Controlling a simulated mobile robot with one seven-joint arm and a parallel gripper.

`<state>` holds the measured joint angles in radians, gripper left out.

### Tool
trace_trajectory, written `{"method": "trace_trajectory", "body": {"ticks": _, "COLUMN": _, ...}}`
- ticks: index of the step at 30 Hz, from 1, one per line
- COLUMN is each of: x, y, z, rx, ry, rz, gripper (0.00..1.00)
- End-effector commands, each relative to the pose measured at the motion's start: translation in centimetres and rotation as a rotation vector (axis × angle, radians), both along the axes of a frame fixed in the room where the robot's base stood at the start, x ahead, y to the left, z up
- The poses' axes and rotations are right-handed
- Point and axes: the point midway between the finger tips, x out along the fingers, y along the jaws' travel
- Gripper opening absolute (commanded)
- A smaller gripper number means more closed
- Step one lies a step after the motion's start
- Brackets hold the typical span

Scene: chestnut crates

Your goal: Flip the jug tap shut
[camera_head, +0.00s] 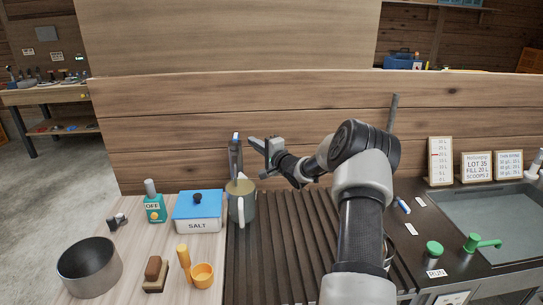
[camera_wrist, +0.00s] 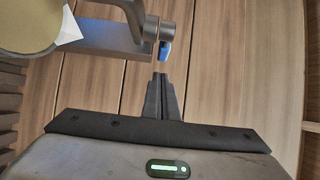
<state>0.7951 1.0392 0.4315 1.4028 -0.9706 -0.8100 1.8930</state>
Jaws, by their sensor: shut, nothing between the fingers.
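A grey tap (camera_head: 235,160) stands upright behind the jug, with a blue-tipped lever at its top. In the wrist view the tap (camera_wrist: 118,38) runs across the top, ending in a round knob with the blue lever tip (camera_wrist: 165,52) pointing down towards my fingers. The grey-green jug (camera_head: 248,208) with a pale handle stands in front of the tap; part of it shows at the wrist view's upper left (camera_wrist: 30,25). My gripper (camera_head: 254,141) is shut and empty, just right of the tap top.
A blue-lidded salt box (camera_head: 198,212) and a green bottle (camera_head: 154,205) stand left of the jug. A metal pot (camera_head: 90,266), brush (camera_head: 154,274) and orange scoop (camera_head: 202,274) lie nearer. A green tap (camera_head: 482,243) is by the sink. A plank wall (camera_head: 160,130) rises behind.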

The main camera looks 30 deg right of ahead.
Motion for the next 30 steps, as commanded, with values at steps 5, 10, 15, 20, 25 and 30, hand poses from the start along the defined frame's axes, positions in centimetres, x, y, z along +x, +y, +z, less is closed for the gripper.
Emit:
{"method": "trace_trajectory", "body": {"ticks": 5, "x": -4.6, "y": -0.8, "z": 0.0, "rx": 0.001, "ry": 0.001, "rz": -0.003, "gripper": 0.00}}
{"method": "trace_trajectory", "body": {"ticks": 10, "x": -8.2, "y": -1.2, "z": 0.1, "rx": 0.000, "ry": 0.001, "rz": -0.002, "gripper": 0.00}}
{"method": "trace_trajectory", "body": {"ticks": 15, "x": -10.6, "y": -1.4, "z": 0.0, "rx": 0.000, "ry": 0.000, "rz": -0.001, "gripper": 0.00}}
{"method": "trace_trajectory", "body": {"ticks": 20, "x": -11.5, "y": -1.5, "z": 0.0, "rx": 0.001, "ry": 0.000, "rz": -0.001, "gripper": 0.00}}
{"method": "trace_trajectory", "body": {"ticks": 25, "x": -11.5, "y": -1.5, "z": 0.0, "rx": 0.000, "ry": -0.001, "rz": 0.000, "gripper": 0.00}}
{"method": "trace_trajectory", "body": {"ticks": 30, "x": -11.5, "y": -1.5, "z": 0.0, "rx": 0.000, "ry": -0.001, "rz": 0.000, "gripper": 0.00}}
